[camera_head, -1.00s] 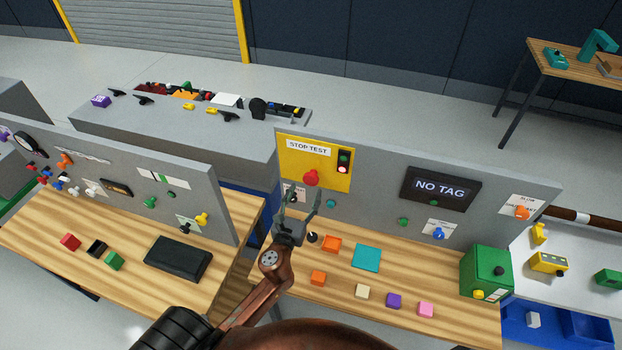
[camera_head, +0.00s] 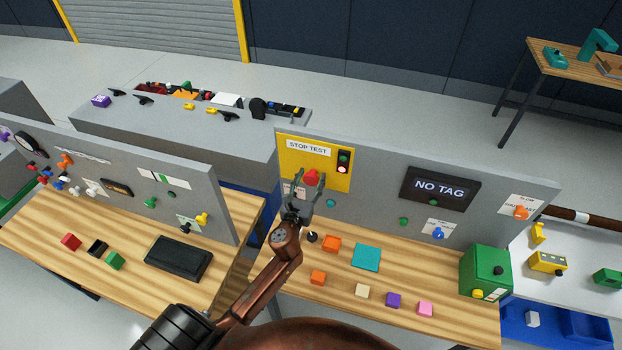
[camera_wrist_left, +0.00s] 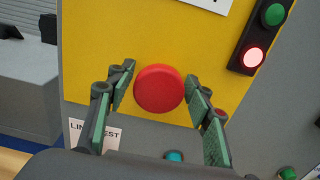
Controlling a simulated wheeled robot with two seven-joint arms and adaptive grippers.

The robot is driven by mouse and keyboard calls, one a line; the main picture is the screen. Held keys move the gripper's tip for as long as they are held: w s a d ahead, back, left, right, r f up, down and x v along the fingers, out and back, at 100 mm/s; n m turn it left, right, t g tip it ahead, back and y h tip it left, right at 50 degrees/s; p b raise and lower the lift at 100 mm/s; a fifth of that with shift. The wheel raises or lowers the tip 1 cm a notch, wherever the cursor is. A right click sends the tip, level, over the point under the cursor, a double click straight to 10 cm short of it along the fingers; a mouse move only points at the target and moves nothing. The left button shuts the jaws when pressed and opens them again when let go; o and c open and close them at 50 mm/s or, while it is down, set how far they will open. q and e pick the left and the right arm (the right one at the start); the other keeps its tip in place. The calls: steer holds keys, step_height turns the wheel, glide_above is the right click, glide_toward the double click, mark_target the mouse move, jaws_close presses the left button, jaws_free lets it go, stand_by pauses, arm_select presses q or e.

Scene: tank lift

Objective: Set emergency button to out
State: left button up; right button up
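The red emergency button (camera_head: 311,177) is a round mushroom head on the yellow "STOP TEST" panel (camera_head: 290,168). In the left wrist view the button (camera_wrist_left: 159,89) sits between the open fingers of my left gripper (camera_wrist_left: 160,98), with a visible gap on both sides. In the head view my left gripper (camera_head: 309,186) is at the button, its fingers either side of it. An indicator (camera_wrist_left: 253,57) beside the button has its lower red lamp lit and its upper green lamp dark. My right gripper is not in view.
The grey upright board carries a "NO TAG" display (camera_head: 440,188) to the right and a teal button (camera_head: 331,203) below the panel. Small coloured blocks, a teal plate (camera_head: 366,257) and a green box (camera_head: 487,271) stand on the wooden table (camera_head: 350,310).

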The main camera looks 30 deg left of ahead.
arm_select(q)
jaws_close()
steer(key=shift+p+v, duration=0.4)
steer(key=shift+v, duration=0.4)
steer(key=shift+w+f, duration=0.1)
steer(key=shift+c, duration=0.4)
jaws_free()
steer(key=o, duration=0.3)
steer(key=shift+o, duration=0.4)
